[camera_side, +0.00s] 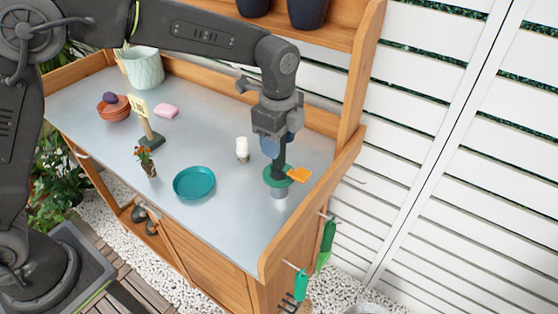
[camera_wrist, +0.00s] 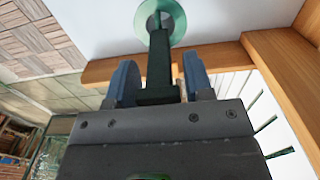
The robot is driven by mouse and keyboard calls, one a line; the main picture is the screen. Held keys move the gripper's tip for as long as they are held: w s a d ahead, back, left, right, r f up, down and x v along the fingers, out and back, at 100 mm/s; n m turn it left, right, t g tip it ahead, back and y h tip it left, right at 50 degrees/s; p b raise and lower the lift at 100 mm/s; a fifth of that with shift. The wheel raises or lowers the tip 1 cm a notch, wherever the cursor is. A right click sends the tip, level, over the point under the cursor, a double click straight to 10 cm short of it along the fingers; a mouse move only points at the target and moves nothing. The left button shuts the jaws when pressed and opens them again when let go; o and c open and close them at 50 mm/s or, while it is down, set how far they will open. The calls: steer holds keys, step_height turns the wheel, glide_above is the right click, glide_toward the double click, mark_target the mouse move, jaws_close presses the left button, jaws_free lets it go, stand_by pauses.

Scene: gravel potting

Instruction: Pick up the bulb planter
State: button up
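The bulb planter has a green disc (camera_side: 268,181) above a short grey metal cylinder (camera_side: 278,193), at the right end of the bench. My gripper (camera_side: 280,148) is directly above it, pointing down, with the planter's dark handle running up between its blue fingers. In the wrist view the handle (camera_wrist: 159,58) stands between the two fingertips of my gripper (camera_wrist: 160,75), and the round green disc (camera_wrist: 177,18) shows beyond. Gaps show on both sides of the upright shaft. The crossbar's ends lie close to the fingers; I cannot tell whether they touch.
An orange piece (camera_side: 299,174) shows beside the planter. A white object (camera_side: 242,149), teal saucer (camera_side: 194,183), small plant (camera_side: 145,160) and pink block (camera_side: 166,111) are to the left. The wooden end wall (camera_side: 310,205) is close on the right. Mid-bench has free room.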

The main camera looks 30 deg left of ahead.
jaws_close()
steer(key=shift+r, duration=0.15)
stand_by(0.4)
